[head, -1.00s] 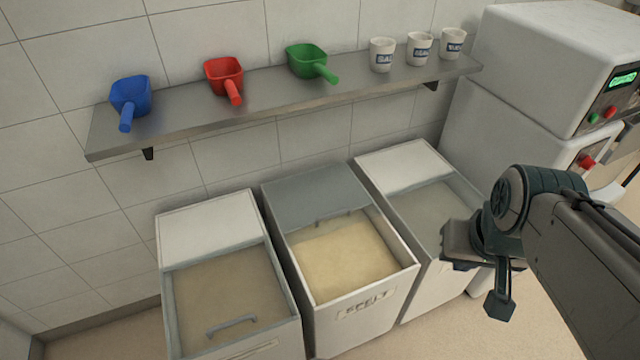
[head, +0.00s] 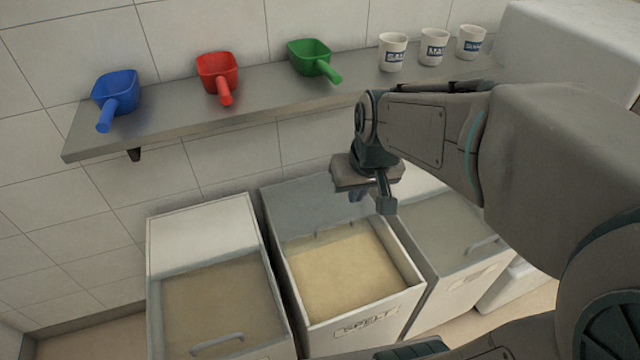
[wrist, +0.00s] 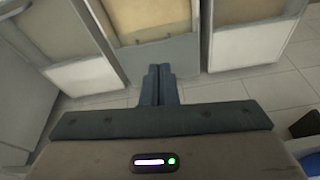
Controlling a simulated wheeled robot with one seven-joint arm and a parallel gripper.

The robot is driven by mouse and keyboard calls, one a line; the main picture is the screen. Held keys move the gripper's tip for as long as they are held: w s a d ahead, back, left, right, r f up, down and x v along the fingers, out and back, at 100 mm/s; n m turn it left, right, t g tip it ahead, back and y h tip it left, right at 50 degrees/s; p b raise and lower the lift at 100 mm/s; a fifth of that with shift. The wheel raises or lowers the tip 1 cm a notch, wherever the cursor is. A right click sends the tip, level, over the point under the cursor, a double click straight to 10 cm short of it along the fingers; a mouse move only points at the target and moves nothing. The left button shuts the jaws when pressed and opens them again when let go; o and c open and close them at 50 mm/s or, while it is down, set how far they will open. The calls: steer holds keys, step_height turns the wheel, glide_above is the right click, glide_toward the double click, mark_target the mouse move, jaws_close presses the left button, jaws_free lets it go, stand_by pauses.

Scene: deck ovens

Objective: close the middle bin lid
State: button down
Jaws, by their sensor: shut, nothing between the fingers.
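The middle bin (head: 365,326), labelled SPELT, stands between two others. Its grey lid (head: 300,205) is slid to the back, leaving the pale flour (head: 345,275) uncovered at the front. The lid's handle (head: 335,230) is at the lid's front edge. In the wrist view the lid (wrist: 165,62) and flour (wrist: 150,15) show beyond my fingers. My gripper (head: 384,204) is in the air above the middle bin's right rear side, apart from the handle. Its fingers (wrist: 158,82) are together and empty.
The left bin (head: 205,235) and right bin (head: 460,290) have their clear lids forward. A wall shelf (head: 180,130) above holds blue, red and green scoops and three white cups, close behind my arm. A white machine (head: 570,45) stands at the right.

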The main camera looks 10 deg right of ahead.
steer(key=w+f+b, duration=0.4)
steer(key=w+f, duration=0.7)
steer(key=w, duration=0.1)
steer(key=n+b, duration=0.2)
steer(key=b, duration=0.3)
glide_toward(326, 215)
steer(key=x, duration=0.5)
steer(key=shift+w+f+p, duration=0.1)
steer(key=shift+f+p, duration=0.05)
steer(key=shift+p, duration=0.15)
steer(key=s, duration=0.2)
steer(key=s+r, duration=0.1)
steer(key=shift+d, duration=0.25)
steer(key=shift+s+d+r, duration=0.1)
steer(key=shift+s, duration=0.3)
steer(key=shift+d, duration=0.1)
